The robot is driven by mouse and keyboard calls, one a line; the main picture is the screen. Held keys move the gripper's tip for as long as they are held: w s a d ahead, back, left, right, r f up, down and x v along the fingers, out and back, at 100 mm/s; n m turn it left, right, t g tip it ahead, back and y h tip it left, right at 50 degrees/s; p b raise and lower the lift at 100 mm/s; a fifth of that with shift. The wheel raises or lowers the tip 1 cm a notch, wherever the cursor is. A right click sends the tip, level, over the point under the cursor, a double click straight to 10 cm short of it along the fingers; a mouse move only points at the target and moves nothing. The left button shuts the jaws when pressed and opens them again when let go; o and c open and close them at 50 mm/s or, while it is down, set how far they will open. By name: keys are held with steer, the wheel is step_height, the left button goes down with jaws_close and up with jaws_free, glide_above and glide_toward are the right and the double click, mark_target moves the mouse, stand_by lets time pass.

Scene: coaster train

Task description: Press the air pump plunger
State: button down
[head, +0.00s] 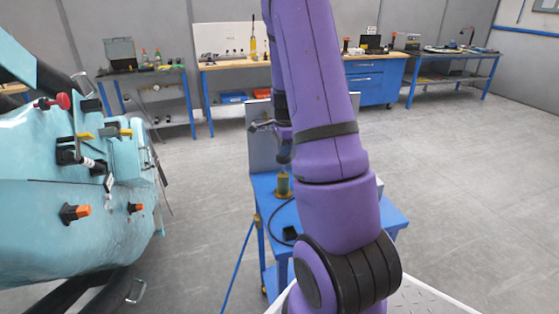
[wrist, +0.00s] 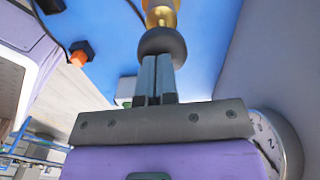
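The air pump shows in the head view as a brass cylinder (head: 284,187) standing on a blue cart (head: 265,185). In the wrist view its plunger has a round dark knob (wrist: 162,42) with a brass part (wrist: 161,15) beyond it. My gripper (wrist: 158,60) has its two fingers together, with nothing visible between them. The fingertips point at the knob and overlap its edge in the wrist view. I cannot tell whether they touch it. In the head view my arm hides much of the gripper and part of the cart.
A teal machine (head: 60,190) with knobs and levers fills the left side. A grey panel (head: 262,155) rises at the cart's back. A round gauge (wrist: 277,140) and an orange-tipped switch (wrist: 80,54) are near my gripper. Workbenches line the back wall; the floor at right is clear.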

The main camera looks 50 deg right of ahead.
step_height(320, 180, up, 10)
stand_by(0.3)
stand_by(0.8)
